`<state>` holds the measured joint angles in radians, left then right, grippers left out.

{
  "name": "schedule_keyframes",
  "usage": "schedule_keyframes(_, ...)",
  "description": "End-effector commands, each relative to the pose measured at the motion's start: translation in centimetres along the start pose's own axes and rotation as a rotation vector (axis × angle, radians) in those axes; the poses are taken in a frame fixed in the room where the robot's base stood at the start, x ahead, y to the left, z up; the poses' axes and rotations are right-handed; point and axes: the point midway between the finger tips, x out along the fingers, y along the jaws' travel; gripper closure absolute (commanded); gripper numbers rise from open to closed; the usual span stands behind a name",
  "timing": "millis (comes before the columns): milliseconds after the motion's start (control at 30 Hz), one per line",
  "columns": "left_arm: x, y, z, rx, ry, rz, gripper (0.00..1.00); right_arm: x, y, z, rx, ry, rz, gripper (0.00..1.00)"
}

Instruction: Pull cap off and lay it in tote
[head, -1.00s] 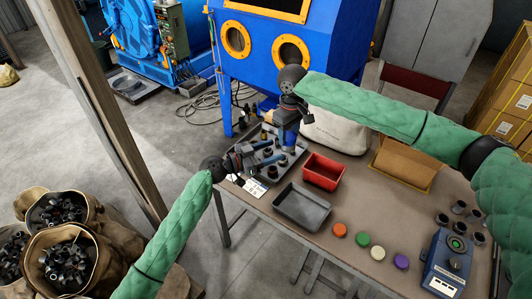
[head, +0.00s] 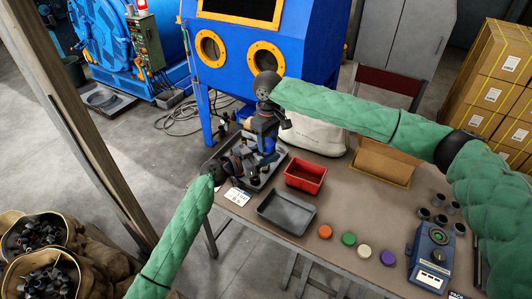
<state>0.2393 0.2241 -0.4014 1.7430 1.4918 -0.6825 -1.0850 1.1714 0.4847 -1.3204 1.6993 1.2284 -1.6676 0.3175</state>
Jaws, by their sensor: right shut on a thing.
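My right gripper (head: 266,148) points down over the grey fixture tray (head: 257,186) near the table's far left edge. It is shut on a small part there, which I take to be the cap; the fingers and arm hide most of it. My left gripper (head: 262,162) reaches in low from the left over the same tray, close beside the right one. Its jaw opening is too small and dark to read. A red tote (head: 305,178) stands just right of the tray, and its inside looks empty.
A shallow grey tray (head: 286,212) lies in front of the red tote. Orange (head: 325,232), green (head: 348,238), white (head: 364,251) and purple (head: 388,258) discs lie in a row. A blue device (head: 433,258) and dark cups stand at right. A cardboard box (head: 382,163) sits behind.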

Motion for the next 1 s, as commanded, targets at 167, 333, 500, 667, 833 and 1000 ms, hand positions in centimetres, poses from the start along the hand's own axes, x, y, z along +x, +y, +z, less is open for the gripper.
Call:
schedule_keyframes(167, 0.0, 0.0, 0.0, 0.000, 0.000, 0.000, 0.89, -0.1, 0.0, 0.0, 0.000, 0.001, 0.000, 0.77)
schedule_keyframes(333, 0.0, 0.0, -0.1, 0.000, 0.001, -0.001, 1.00, -0.1, 0.0, 0.0, 0.000, 0.000, 0.000, 0.77)
schedule_keyframes(500, 0.0, -0.1, -0.1, 0.000, 0.000, -0.001, 1.00, -0.4, 0.0, 0.0, 0.000, 0.000, 0.000, 0.77)
schedule_keyframes(667, 0.0, -0.1, 0.0, 0.000, 0.000, -0.001, 1.00, -0.9, 0.0, 0.0, 0.000, 0.001, 0.000, 0.77)
schedule_keyframes(833, 0.0, 0.0, -0.1, 0.000, 0.000, 0.000, 1.00, -1.4, 0.0, 0.0, 0.000, 0.001, -0.001, 0.77)
schedule_keyframes(1000, 0.0, 0.0, -0.1, 0.000, 0.001, 0.000, 1.00, -2.0, 0.0, 0.0, 0.000, 0.000, 0.000, 0.77)
